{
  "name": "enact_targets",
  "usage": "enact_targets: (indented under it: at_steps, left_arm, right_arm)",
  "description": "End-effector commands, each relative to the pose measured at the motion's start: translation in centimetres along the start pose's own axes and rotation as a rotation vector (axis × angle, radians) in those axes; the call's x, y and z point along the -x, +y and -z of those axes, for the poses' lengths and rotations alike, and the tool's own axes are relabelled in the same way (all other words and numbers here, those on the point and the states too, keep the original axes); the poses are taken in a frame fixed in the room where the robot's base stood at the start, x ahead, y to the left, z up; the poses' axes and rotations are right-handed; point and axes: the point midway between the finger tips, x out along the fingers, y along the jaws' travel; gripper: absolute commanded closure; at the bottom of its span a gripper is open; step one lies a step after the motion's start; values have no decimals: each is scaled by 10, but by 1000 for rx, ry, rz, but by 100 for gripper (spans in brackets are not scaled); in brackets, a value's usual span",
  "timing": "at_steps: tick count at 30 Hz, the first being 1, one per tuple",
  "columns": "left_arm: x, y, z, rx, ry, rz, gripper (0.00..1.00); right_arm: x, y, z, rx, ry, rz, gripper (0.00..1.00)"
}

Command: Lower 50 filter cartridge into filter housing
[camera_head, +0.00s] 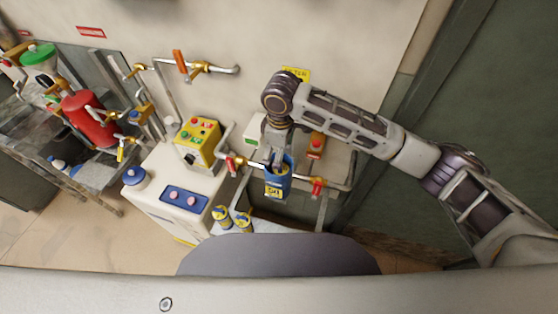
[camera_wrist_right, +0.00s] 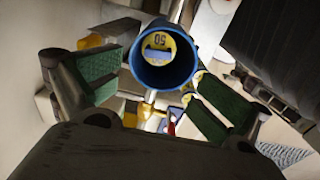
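The blue filter housing (camera_head: 285,178) stands open at the top, with a yellow label on its front, between two pipe runs in the head view. In the wrist view its blue rim (camera_wrist_right: 136,72) is seen from above. The 50 cartridge (camera_wrist_right: 160,46) sits down inside it, showing a yellow top marked 50 with a blue grip bar. My right gripper (camera_head: 273,158) is above the housing, pointing down. In the wrist view its green-padded fingers (camera_wrist_right: 160,70) are spread wide, clear of the cartridge. My left gripper is not in view.
Two other yellow-topped cartridges (camera_head: 243,220) stand on the bench left of the housing. Red-handled valves (camera_head: 317,187) flank the housing. A yellow button box (camera_head: 198,141) and a white cabinet (camera_head: 165,200) stand left. A red tank (camera_head: 90,118) is farther left.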

Motion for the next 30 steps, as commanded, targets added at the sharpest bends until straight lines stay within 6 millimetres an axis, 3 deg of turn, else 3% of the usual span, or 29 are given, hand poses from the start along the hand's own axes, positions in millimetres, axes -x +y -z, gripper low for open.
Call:
enact_targets:
  at_steps: [6, 11, 30]
  left_arm:
    - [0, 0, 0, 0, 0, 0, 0]
    - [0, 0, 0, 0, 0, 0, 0]
    - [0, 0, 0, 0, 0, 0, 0]
  right_arm:
    - [29, 0, 2, 2, 9, -8, 9]
    - [39, -1, 2, 3, 12, -8, 9]
    - [42, -1, 2, 3, 12, -9, 9]
